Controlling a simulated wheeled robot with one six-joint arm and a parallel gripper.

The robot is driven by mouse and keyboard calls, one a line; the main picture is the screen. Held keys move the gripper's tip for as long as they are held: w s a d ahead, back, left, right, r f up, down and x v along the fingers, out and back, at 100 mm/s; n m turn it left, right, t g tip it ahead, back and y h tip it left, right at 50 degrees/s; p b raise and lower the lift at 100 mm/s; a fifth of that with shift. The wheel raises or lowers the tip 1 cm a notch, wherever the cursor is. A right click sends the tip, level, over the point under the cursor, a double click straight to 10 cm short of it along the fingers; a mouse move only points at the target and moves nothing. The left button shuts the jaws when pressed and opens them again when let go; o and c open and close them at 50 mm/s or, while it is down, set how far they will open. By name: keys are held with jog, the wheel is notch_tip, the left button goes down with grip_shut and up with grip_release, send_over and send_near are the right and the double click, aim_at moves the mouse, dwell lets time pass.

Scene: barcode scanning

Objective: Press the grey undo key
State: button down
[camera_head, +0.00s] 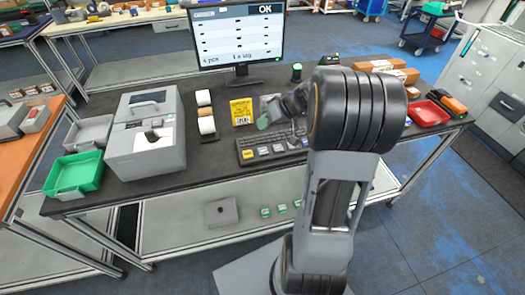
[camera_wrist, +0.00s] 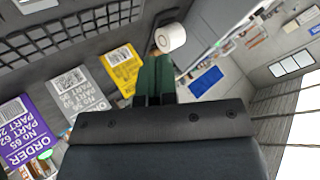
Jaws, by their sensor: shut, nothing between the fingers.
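A dark keyboard (camera_head: 285,142) lies on the bench, with a front row of larger keys. That row has a yellow key (camera_head: 248,154) at the left, then several grey keys (camera_head: 264,151). The labels are too small to tell which one is undo. In the wrist view, part of the keyboard (camera_wrist: 75,27) shows at the upper left. My gripper (camera_head: 263,123) is shut and empty behind the keyboard, beside the yellow order card (camera_head: 241,111). Its green fingertips (camera_wrist: 155,68) show in the wrist view. My arm hides the keyboard's right part in the head view.
A monitor (camera_head: 240,38) reading OK stands behind. A grey label printer (camera_head: 145,135), white rolls (camera_head: 206,122) and a green tray (camera_head: 75,174) are at the left. Cardboard boxes (camera_head: 385,68) and a red tray (camera_head: 427,114) are at the right. Grey and purple order cards (camera_wrist: 25,132) lie near the keyboard.

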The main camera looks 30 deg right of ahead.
jog(key=b, duration=0.4)
send_over(264, 150)
notch_tip(264, 150, down, 8)
jog(key=shift+w+d+r, duration=0.1)
jog(key=shift+w+r, duration=0.05)
jog(key=shift+r, duration=0.05)
jog(key=shift+f+b, duration=0.45)
jog(key=shift+b, duration=0.1)
jog(key=shift+f+b, duration=0.85)
jog(key=shift+b, duration=0.55)
dwell(2.0)
jog(key=shift+r, duration=0.85)
jog(key=shift+r+p, duration=0.1)
jog(key=shift+p, duration=0.2)
jog(key=shift+r+p, duration=1.15)
jog(key=shift+r, duration=1.3)
